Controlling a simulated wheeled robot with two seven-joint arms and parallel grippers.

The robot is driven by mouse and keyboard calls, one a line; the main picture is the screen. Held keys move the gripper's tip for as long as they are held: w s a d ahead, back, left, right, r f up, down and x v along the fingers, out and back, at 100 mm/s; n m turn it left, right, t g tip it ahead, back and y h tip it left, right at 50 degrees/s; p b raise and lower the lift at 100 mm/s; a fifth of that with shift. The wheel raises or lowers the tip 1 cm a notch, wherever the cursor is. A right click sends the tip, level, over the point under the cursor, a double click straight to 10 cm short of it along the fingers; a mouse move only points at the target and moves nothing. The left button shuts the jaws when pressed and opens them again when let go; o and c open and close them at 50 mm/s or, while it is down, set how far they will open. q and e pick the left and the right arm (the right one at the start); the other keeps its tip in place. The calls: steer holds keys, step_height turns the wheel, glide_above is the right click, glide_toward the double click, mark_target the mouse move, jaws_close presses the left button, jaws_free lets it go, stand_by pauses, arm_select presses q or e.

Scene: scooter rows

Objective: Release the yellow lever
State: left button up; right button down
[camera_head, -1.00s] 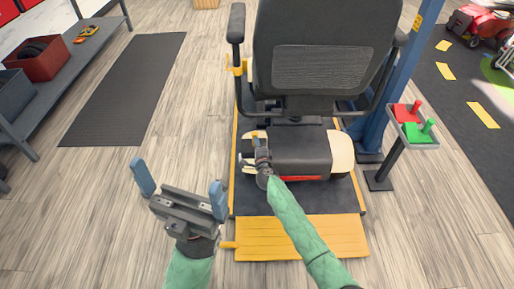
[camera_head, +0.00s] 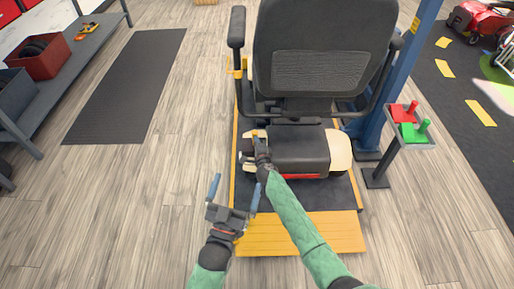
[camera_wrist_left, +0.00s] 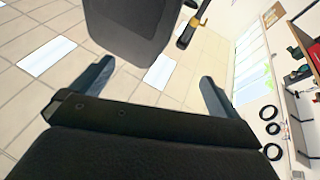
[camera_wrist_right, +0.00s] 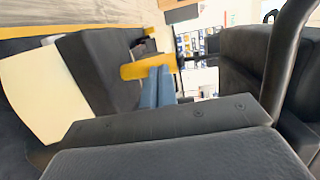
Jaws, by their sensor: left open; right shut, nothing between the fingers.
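In the right wrist view a yellow lever-like bar (camera_wrist_right: 140,68) lies at the tips of my right gripper (camera_wrist_right: 158,72); I cannot tell whether they touch. My right gripper (camera_head: 256,138) is shut and empty at the left rear of the scooter (camera_head: 300,150) in the head view, where it hides much of that spot. Another yellow piece (camera_head: 239,70) shows below the scooter's left armrest. My left gripper (camera_head: 235,192) is open and empty above the left edge of the yellow ramp (camera_head: 310,235). In the left wrist view its fingers (camera_wrist_left: 155,88) are apart.
A blue post (camera_head: 405,75) and a stand with red and green levers (camera_head: 408,125) are right of the scooter. A black mat (camera_head: 125,85) and a shelf with bins (camera_head: 60,75) are at the left. The floor between mat and scooter is clear.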

steer(key=shift+r+p, duration=0.2)
steer(key=shift+p, duration=0.2)
arm_select(q)
step_height(320, 180, down, 20)
steer(key=s+g+y, duration=0.1)
steer(key=s+g, duration=0.2)
steer(key=g, duration=0.4)
arm_select(e)
steer(key=shift+w+p, duration=0.1)
steer(key=shift+p, duration=0.3)
steer(key=shift+w+p, duration=0.1)
steer(key=shift+p, duration=0.35)
steer(key=shift+w+r+p, duration=0.1)
steer(key=shift+w+p, duration=0.1)
steer(key=shift+p, duration=0.3)
arm_select(q)
steer(key=s+f+g, duration=0.3)
steer(key=s+f, duration=0.3)
steer(key=f, duration=0.2)
steer(key=s+a+f+g+y, duration=0.1)
steer(key=s+f+g, duration=0.3)
steer(key=f, duration=0.5)
steer(key=shift+s+f+y, duration=0.15)
steer(key=shift+s+y, duration=0.15)
steer(key=shift+s, duration=0.9)
steer(key=shift+r+p, duration=0.35)
steer(key=shift+p, duration=0.1)
arm_select(e)
steer(key=shift+w+r, duration=0.1)
steer(key=shift+w, duration=0.25)
